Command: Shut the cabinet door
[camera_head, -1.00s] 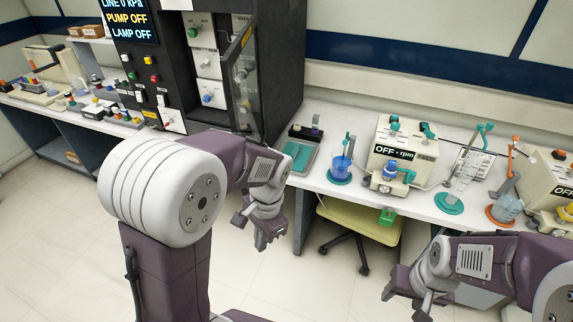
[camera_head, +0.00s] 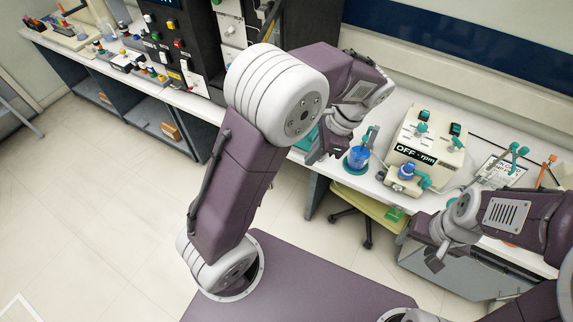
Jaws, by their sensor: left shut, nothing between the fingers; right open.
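The black cabinet (camera_head: 188,32) with knobs and buttons stands on the bench at the upper left, cut off by the top edge. A narrow dark strip that looks like the edge of its door (camera_head: 266,22) shows above my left arm's white joint. The rest of the door is hidden behind my arm, so I cannot tell how far open it is. My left gripper (camera_head: 325,152) is shut and empty, over the bench to the right of the cabinet, just left of a blue beaker. My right gripper (camera_head: 428,252) is open and empty at the lower right, in front of the bench.
A yellow-green stool (camera_head: 370,205) is below. Small switch boxes (camera_head: 130,60) stand left of the cabinet. The floor (camera_head: 90,200) at left is clear.

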